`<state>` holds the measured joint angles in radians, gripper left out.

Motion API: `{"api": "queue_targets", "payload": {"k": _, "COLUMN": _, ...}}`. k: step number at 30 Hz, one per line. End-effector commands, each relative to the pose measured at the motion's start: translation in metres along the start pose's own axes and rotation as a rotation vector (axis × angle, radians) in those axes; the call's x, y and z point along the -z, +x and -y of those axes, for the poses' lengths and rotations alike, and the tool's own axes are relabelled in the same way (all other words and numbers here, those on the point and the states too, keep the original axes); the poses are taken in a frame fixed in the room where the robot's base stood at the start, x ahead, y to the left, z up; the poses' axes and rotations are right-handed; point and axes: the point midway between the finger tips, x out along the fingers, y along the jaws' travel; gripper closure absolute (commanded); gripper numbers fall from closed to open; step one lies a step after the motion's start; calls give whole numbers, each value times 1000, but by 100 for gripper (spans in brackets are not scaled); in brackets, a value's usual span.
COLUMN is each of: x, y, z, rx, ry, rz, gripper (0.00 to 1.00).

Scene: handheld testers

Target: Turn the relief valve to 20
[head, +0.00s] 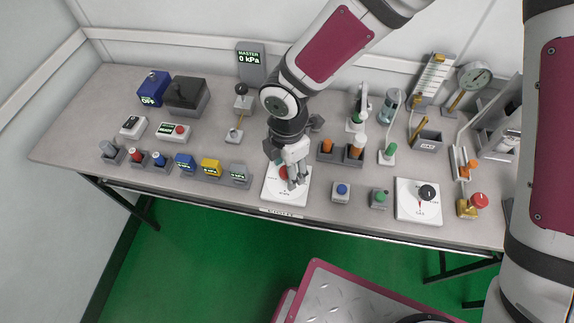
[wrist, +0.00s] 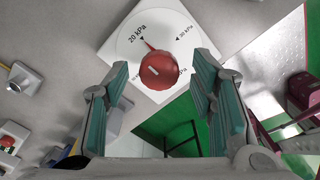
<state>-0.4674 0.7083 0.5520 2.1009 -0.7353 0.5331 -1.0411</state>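A white dial plate (wrist: 187,30) with a round red knob (wrist: 159,70) lies ahead of my gripper (wrist: 161,84) in the wrist view. Its scale shows 20 kPa at the upper left and 30 kPa at the right; other marks are partly hidden. A thin red pointer runs from the knob to beside the 20 kPa mark. My gripper is open, its teal-padded fingers apart on either side of the knob's direction, with nothing visibly held. In the head view my gripper (head: 293,181) is over this plate (head: 285,197) and partly hides the knob; contact cannot be told.
A second white plate with a black knob (head: 427,192) sits to the right. A blue button box (head: 341,192) and a green button box (head: 379,198) stand between. Small coloured displays (head: 211,167) line the left. The bench's front edge is close to the dial.

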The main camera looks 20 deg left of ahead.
Motion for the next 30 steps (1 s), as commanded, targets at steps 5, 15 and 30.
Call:
{"api": "queue_targets", "payload": {"k": 5, "x": 0, "y": -1, "z": 0, "rx": -1, "ry": 1, "rz": 0, "gripper": 49}}
{"api": "queue_targets", "payload": {"k": 15, "x": -2, "y": -43, "z": -2, "rx": -6, "ry": 4, "rz": 3, "gripper": 49}}
{"api": "queue_targets", "payload": {"k": 30, "x": 0, "y": -117, "z": -1, "rx": -2, "ry": 1, "rz": 0, "gripper": 49}}
